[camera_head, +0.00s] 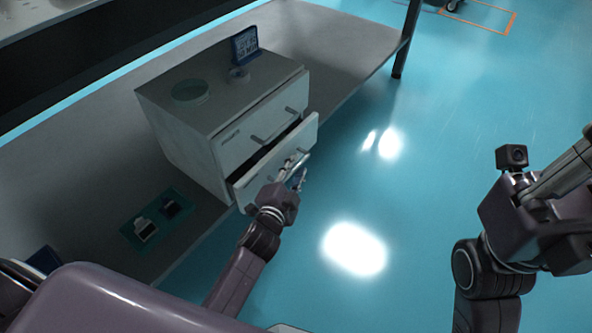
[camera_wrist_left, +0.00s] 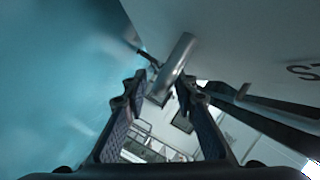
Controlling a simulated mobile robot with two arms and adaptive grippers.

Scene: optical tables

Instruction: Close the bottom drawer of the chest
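The grey chest (camera_head: 185,135) stands on the table at left centre in the head view. Its bottom drawer (camera_head: 312,132) is pulled partly out, with a dark gap above its front. The top drawer (camera_head: 243,138) looks shut. My left gripper (camera_head: 298,176) is at the bottom drawer's front, by its handle. In the left wrist view the left gripper (camera_wrist_left: 158,88) has its fingers apart, and the bar handle (camera_wrist_left: 177,60) shows at the gap between the fingertips. I cannot tell whether they touch it. My right arm is at the right; its fingers are out of view.
A round glass dish (camera_head: 190,91), a small ring-shaped item (camera_head: 239,75) and a blue display (camera_head: 245,44) stand on the chest. A green mat (camera_head: 128,234) with small items lies on the table (camera_head: 100,165). The floor (camera_head: 400,200) to the right is clear.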

